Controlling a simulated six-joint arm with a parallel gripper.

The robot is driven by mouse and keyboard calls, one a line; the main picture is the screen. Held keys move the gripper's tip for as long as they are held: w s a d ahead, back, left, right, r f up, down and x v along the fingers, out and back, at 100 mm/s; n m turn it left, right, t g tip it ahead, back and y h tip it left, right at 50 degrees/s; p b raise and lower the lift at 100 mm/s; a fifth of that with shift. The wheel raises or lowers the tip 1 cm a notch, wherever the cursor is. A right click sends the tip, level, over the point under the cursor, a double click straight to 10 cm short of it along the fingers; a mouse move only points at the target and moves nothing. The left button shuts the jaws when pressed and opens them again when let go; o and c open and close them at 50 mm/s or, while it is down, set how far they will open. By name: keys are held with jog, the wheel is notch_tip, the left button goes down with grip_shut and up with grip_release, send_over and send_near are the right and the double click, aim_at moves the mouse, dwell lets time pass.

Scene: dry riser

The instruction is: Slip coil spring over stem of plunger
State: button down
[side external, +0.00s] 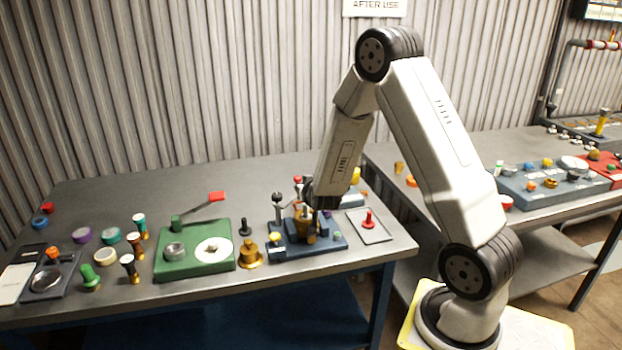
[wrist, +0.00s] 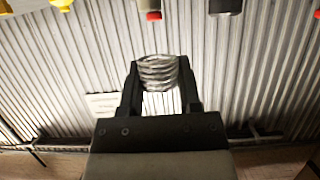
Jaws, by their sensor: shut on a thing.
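The coil spring (wrist: 158,72) is a silver wire coil, pinched between the two dark fingers of my gripper (wrist: 159,78) in the wrist view. In the side view my gripper (side external: 315,206) points down over the blue fixture (side external: 325,244) near the bench's right end. The spring cannot be made out there. I cannot tell for sure which part is the plunger. Dark upright pieces and a brass-coloured piece (side external: 303,228) stand on the fixture, partly hidden by my gripper.
A green fixture (side external: 168,266) with a red-handled lever stands to the left. A brass stepped piece (side external: 249,256) and a small black peg (side external: 244,226) stand between the fixtures. A tray (side external: 382,235) with a red part (side external: 369,219) sits close on the right. Several small parts crowd the left.

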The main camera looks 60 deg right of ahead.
aim_at(307, 209)
jog(key=shift+f, duration=1.65)
jog(key=shift+f, duration=1.8)
jog(key=shift+c, duration=1.4)
grip_release()
jog(key=shift+f, duration=0.1)
jog(key=v, duration=1.2)
